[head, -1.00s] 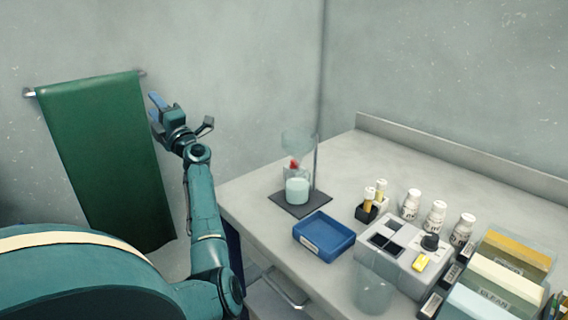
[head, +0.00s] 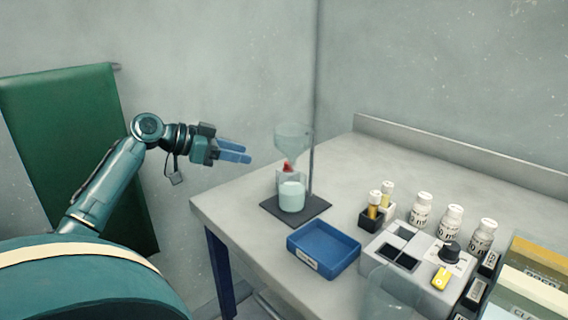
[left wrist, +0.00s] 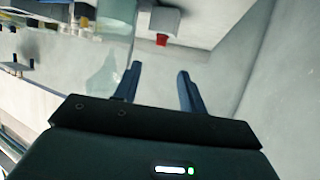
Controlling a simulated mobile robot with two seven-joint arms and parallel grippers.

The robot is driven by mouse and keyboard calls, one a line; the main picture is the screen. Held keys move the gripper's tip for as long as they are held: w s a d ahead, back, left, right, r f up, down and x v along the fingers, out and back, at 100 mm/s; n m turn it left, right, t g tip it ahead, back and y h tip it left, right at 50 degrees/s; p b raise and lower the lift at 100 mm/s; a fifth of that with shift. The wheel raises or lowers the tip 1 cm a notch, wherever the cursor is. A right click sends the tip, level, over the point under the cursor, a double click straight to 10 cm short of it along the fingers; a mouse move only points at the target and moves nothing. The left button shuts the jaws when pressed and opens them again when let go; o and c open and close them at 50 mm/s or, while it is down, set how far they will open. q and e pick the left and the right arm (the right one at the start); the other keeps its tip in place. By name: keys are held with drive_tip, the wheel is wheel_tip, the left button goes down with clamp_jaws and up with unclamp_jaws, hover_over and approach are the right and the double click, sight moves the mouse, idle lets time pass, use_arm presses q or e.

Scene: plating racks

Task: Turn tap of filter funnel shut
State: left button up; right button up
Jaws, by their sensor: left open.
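The filter funnel (head: 292,140) is clear glass and stands upright on a rod stand at the back left of the bench. Its red tap (head: 288,166) shows below the cone, small in the head view, so I cannot tell how its handle is turned. A beaker with pale liquid (head: 291,198) stands beneath it on the dark stand base (head: 314,208). My left gripper (head: 250,153) is open and empty, left of the funnel and apart from it, its blue fingers pointing right. Its open fingers (left wrist: 156,84) also show in the left wrist view. My right gripper is out of view.
A blue tray (head: 323,262) lies in front of the stand. Vials (head: 381,203), white bottles (head: 453,222), a grey device (head: 405,263) and a clear glass vessel (head: 388,295) stand to the right. A green cloth (head: 60,130) hangs at left. Air left of the funnel is clear.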

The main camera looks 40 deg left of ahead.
sight(286, 163)
use_arm(q)
drive_tip(key=x, duration=1.2)
drive_tip(key=shift+r+p, duration=0.1)
drive_tip(key=shift+p, duration=0.3)
clamp_jaws()
drive_tip(key=shift+d+r+n+y+p, duration=0.15)
drive_tip(key=shift+n+y+p, duration=0.2)
drive_tip(key=shift+p, duration=0.3)
drive_tip(key=shift+f+n+t+y+p, duration=0.2)
drive_tip(key=shift+n+t+y+p, duration=0.1)
drive_tip(key=shift+n+y+p, duration=0.2)
unclamp_jaws()
drive_tip(key=v, duration=0.7)
drive_tip(key=shift+s+b, duration=0.25)
drive_tip(key=shift+b, duration=0.05)
